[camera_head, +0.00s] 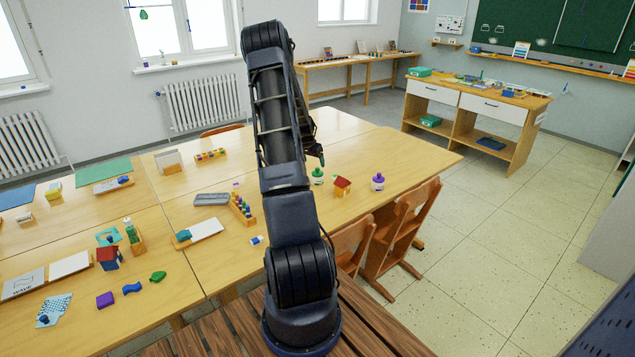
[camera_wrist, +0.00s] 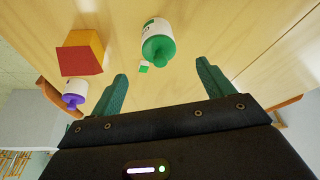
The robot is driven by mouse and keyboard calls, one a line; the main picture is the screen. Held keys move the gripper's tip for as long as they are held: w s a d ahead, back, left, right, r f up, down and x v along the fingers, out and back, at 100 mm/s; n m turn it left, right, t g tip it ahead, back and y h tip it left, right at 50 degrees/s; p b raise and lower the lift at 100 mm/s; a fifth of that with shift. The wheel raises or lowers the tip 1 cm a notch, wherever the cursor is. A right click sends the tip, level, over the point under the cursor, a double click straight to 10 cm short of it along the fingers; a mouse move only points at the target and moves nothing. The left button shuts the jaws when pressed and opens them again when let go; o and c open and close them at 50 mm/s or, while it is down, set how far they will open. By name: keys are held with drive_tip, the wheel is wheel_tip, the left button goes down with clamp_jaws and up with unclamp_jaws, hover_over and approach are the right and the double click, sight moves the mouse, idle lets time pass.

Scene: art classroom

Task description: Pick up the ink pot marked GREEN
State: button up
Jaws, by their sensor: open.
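In the wrist view this green-capped pot (camera_wrist: 158,42) is beyond my fingertips, roughly in line with the gap. Its label is too small to read. My gripper (camera_wrist: 162,72) is open, with its two green fingers apart and nothing between them. In the head view my gripper (camera_head: 319,156) is above the table close to the pot, partly hidden by my arm.
A small green-and-white piece (camera_wrist: 144,67) lies by the green pot. Chairs (camera_head: 402,230) are at the table's near edge. Bare tabletop (camera_head: 400,155) lies behind.

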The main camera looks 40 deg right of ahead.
sight(317, 171)
drive_tip(key=shift+d+x, duration=0.15)
drive_tip(key=shift+x, duration=2.65)
drive_tip(key=shift+d+x, duration=0.2)
drive_tip(key=shift+x, duration=2.65)
drive_tip(key=shift+r, duration=0.2)
drive_tip(key=c, duration=1.3)
